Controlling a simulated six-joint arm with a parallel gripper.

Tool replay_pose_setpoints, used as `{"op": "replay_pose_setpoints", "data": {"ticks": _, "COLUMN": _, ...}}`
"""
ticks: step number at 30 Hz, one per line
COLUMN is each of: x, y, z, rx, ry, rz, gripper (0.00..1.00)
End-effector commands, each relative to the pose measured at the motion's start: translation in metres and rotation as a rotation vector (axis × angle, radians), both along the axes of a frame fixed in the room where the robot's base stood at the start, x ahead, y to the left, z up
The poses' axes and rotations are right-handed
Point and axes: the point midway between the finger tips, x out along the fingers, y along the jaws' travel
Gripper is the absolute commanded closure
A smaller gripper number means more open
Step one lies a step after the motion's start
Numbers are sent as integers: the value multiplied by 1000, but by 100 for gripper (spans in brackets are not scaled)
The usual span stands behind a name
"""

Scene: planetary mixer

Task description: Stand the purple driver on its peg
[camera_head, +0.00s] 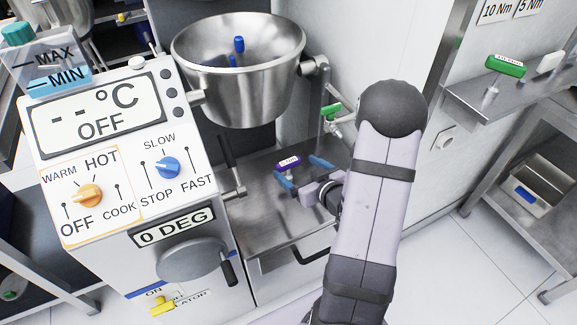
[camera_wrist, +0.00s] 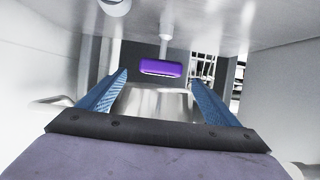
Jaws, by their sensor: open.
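The purple driver (camera_head: 288,161) has a wide handle with a white label. It is over the steel tray below the mixing bowl. In the wrist view the purple handle (camera_wrist: 161,68) is ahead of the jaws and between their lines, with a pale shaft running from it towards a grey surface. My gripper (camera_head: 295,168) is open, its blue fingers either side of the handle; in the wrist view the gripper (camera_wrist: 159,78) shows gaps on both sides. I cannot tell which peg belongs to the purple driver.
The steel bowl (camera_head: 240,100) hangs above the tray (camera_head: 262,222). The control panel (camera_head: 118,150) stands at left. A green-handled driver (camera_head: 506,65) stands on the wall shelf (camera_head: 468,99) at right, beside a white block (camera_head: 551,60). A green-handled valve (camera_head: 331,111) is behind my arm.

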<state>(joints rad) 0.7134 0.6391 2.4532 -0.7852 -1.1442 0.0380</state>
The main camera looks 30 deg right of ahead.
Motion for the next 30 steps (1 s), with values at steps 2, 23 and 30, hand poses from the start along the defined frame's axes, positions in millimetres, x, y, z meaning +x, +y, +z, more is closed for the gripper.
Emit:
{"op": "replay_pose_setpoints", "data": {"ticks": 2, "x": 6, "y": 1, "z": -3, "rx": 0, "ry": 0, "rz": 1, "gripper": 16}}
{"op": "replay_pose_setpoints", "data": {"ticks": 23, "x": 55, "y": 4, "z": -21, "rx": 0, "ry": 1, "rz": 0, "gripper": 16}}
{"op": "replay_pose_setpoints", "data": {"ticks": 30, "x": 56, "y": 3, "z": -21, "rx": 0, "ry": 2, "rz": -1, "gripper": 16}}
